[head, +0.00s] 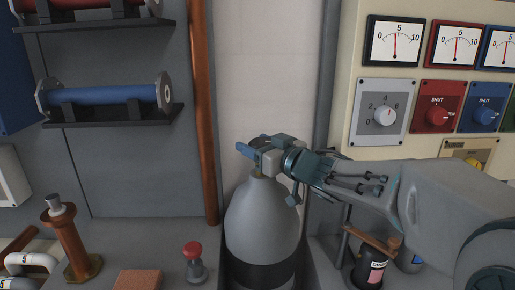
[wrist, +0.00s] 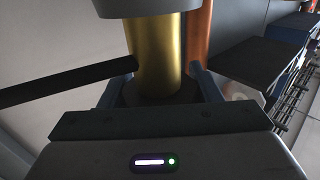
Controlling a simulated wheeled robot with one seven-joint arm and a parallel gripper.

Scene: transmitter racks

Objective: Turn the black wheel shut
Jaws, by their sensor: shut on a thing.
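A tall grey gas cylinder (head: 262,218) stands upright in the middle of the head view, with a brass valve neck (wrist: 155,50) that shows large in the wrist view. In the wrist view the black wheel (wrist: 155,97) is a dark piece at the end of the brass neck, mostly hidden behind my gripper's body. My gripper (head: 250,149) is on top of the cylinder, reaching in from the right. Its two blue fingers stand on either side of the wheel, shut on it. How far the wheel is turned cannot be seen.
A copper pipe (head: 204,110) runs up the wall left of the cylinder. A red-topped button (head: 193,251) stands low beside it. A cream panel (head: 430,140) with gauges and knobs is at the right. A shelf (head: 112,115) with a blue tube is at the left.

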